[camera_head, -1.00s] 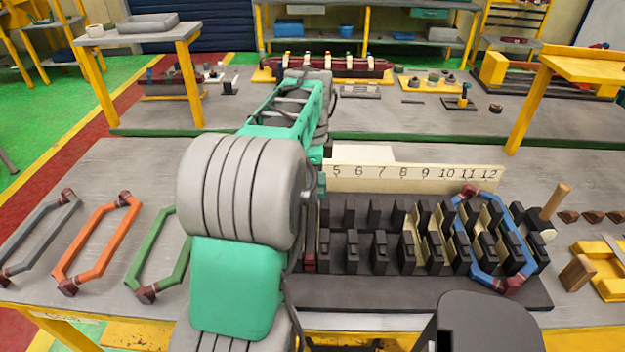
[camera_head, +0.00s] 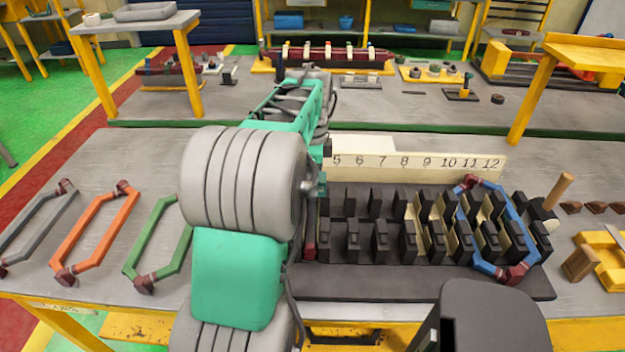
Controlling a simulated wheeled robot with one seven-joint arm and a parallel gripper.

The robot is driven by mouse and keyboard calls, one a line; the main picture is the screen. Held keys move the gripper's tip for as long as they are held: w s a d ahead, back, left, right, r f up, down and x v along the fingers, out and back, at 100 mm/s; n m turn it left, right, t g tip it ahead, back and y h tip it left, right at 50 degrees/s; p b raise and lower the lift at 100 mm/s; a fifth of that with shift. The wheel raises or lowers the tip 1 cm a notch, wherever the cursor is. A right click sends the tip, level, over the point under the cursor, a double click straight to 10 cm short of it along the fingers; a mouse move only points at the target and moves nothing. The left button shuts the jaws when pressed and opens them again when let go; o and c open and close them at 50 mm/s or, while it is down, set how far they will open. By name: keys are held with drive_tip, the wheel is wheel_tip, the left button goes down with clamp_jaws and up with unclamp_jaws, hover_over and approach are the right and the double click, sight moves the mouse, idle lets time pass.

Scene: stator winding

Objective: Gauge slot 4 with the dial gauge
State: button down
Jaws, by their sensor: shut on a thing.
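The black stator block (camera_head: 430,288) lies on the bench, with two rows of black teeth. A cream number board (camera_head: 415,172) behind it shows 5 to 12. Lower numbers and slot 4 are hidden behind my arm (camera_head: 243,190). Cream liners (camera_head: 437,237) sit in slots toward the right. A blue coil (camera_head: 462,225) spans the right-hand slots. A small grey metallic part (camera_head: 318,188) shows at my arm's right edge; I cannot tell what it is. My gripper is hidden behind the arm, and I cannot make out the dial gauge.
Grey, orange (camera_head: 97,232) and green (camera_head: 160,240) coils lie left of my arm. A wooden-handled mallet (camera_head: 556,195), wooden wedges (camera_head: 595,208) and a yellow tray (camera_head: 598,255) are at right. The bench between the green coil and the front left is clear.

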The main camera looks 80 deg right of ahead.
drive_tip(key=shift+f, duration=0.2)
idle(0.3)
drive_tip(key=c, duration=0.8)
unclamp_jaws()
wheel_tip(320, 180, up, 8)
drive_tip(key=shift+f, duration=0.1)
drive_tip(key=shift+w, duration=0.1)
idle(0.8)
